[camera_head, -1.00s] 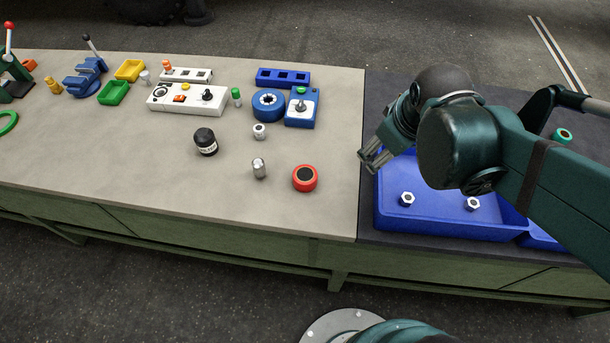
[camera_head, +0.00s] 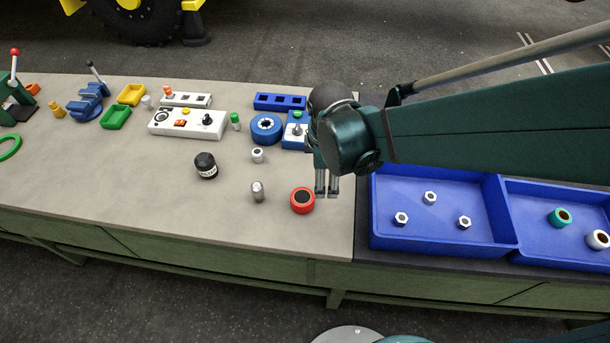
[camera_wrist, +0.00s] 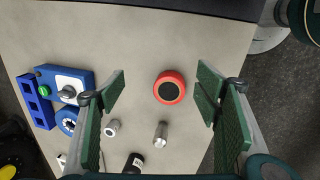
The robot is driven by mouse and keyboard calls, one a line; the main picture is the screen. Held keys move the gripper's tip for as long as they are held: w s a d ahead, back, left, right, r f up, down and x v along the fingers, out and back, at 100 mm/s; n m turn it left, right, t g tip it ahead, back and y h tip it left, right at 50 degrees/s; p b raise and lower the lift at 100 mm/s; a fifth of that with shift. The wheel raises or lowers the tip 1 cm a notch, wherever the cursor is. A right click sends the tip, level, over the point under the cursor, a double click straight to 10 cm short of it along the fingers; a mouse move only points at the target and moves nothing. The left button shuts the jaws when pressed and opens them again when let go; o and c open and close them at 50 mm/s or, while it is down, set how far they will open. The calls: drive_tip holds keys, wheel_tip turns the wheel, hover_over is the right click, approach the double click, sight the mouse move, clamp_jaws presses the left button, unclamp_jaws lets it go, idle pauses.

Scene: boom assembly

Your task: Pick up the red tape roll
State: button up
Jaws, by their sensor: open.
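The red tape roll (camera_head: 302,200) lies flat on the grey tabletop near its front right part, a red ring with a dark centre. My gripper (camera_head: 327,192) hangs pointing down just to the right of the roll in the head view, apart from it. In the wrist view the roll (camera_wrist: 169,87) shows between the two green finger pads of my open gripper (camera_wrist: 160,92), ahead of them and nearer the right finger. Nothing is between the pads in their grip. How high the fingertips are above the table is hard to tell.
A metal cylinder (camera_head: 257,191), a small silver part (camera_head: 257,155) and a black jar (camera_head: 206,166) stand left of the roll. A blue tape roll (camera_head: 266,128) is behind. Blue trays (camera_head: 505,215) with nuts stand at right. The table's front edge is close.

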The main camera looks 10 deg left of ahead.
sight(302, 197)
drive_tip(key=a+f+n, duration=0.1)
drive_tip(key=a, duration=0.1)
drive_tip(key=s+a+f+n+p, duration=0.1)
drive_tip(key=a+f+n, duration=0.1)
drive_tip(key=a+f+n+g+p, duration=0.1)
drive_tip(key=a, duration=0.1)
drive_tip(key=shift+s+a+f+n+h, duration=0.2)
drive_tip(key=shift+a+n+h, duration=0.1)
drive_tip(key=shift+h, duration=0.1)
drive_tip(key=shift+s+a+f+n, duration=0.2)
drive_tip(key=shift+a+f+n, duration=0.25)
drive_tip(key=shift+f+n, duration=0.05)
drive_tip(key=shift+w+d+f, duration=0.1)
drive_tip(key=shift+f, duration=1.2)
drive_tip(key=shift+f, duration=0.1)
drive_tip(key=shift+w+d+f+b, duration=0.1)
drive_tip(key=shift+f+b, duration=0.1)
drive_tip(key=shift+f, duration=0.6)
drive_tip(key=shift+w+d+f+b, duration=0.15)
drive_tip(key=shift+f+b, duration=0.1)
drive_tip(key=shift+f, duration=0.6)
drive_tip(key=shift+w+d+f+b, duration=0.1)
drive_tip(key=shift+f+b, duration=0.1)
drive_tip(key=shift+f, duration=0.6)
drive_tip(key=c, duration=1.1)
